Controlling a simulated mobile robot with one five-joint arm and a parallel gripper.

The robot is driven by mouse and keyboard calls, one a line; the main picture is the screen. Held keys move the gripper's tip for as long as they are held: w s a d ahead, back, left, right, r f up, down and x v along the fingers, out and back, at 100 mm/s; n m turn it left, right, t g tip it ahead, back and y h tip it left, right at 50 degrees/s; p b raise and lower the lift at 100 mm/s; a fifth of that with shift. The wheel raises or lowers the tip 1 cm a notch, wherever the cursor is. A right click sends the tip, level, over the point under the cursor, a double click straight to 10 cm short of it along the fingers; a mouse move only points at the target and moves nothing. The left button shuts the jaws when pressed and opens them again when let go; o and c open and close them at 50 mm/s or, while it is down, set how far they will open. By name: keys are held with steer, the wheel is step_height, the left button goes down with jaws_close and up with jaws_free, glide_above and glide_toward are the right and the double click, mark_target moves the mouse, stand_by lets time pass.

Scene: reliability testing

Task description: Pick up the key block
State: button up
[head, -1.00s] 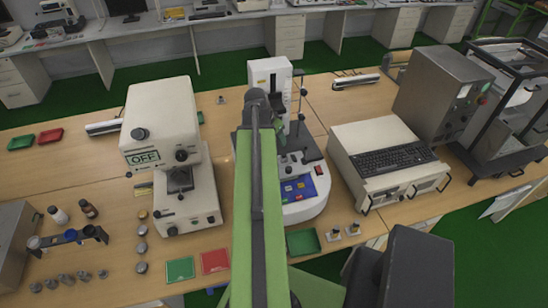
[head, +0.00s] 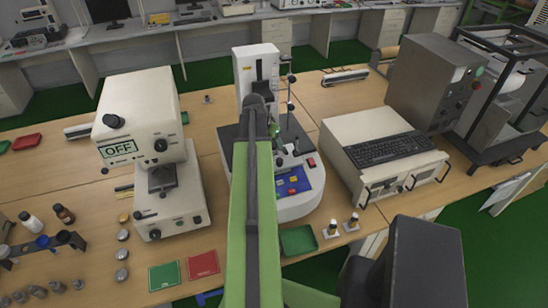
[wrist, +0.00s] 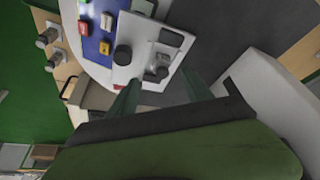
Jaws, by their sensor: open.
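A white instrument (head: 257,65) with a rounded base carries a blue panel (head: 312,181) with small coloured blocks. In the wrist view the blue panel (wrist: 92,46) shows a yellow block (wrist: 106,21), an orange-yellow block (wrist: 104,47) and a red block (wrist: 82,28). I cannot tell which piece is the key block. My gripper (wrist: 160,92) is open, with nothing visible between its fingers. In the wrist view its fingers appear beside a white plate (wrist: 135,75) with black knobs. In the head view my green arm hides part of the instrument.
A white device marked OFF (head: 145,110) stands left. A box with a keyboard (head: 385,148) and a grey cabinet (head: 430,80) stand right. Red (head: 203,264) and green (head: 164,276) pads, a green tray (head: 299,240) and two small posts (head: 331,229) lie near the front edge.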

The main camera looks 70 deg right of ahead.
mark_target(274, 147)
steer(key=b+x, duration=0.4)
steer(key=x, duration=0.1)
steer(key=shift+w+d+f, duration=0.1)
steer(key=shift+w+f, duration=0.05)
steer(key=shift+w, duration=0.05)
jaws_close()
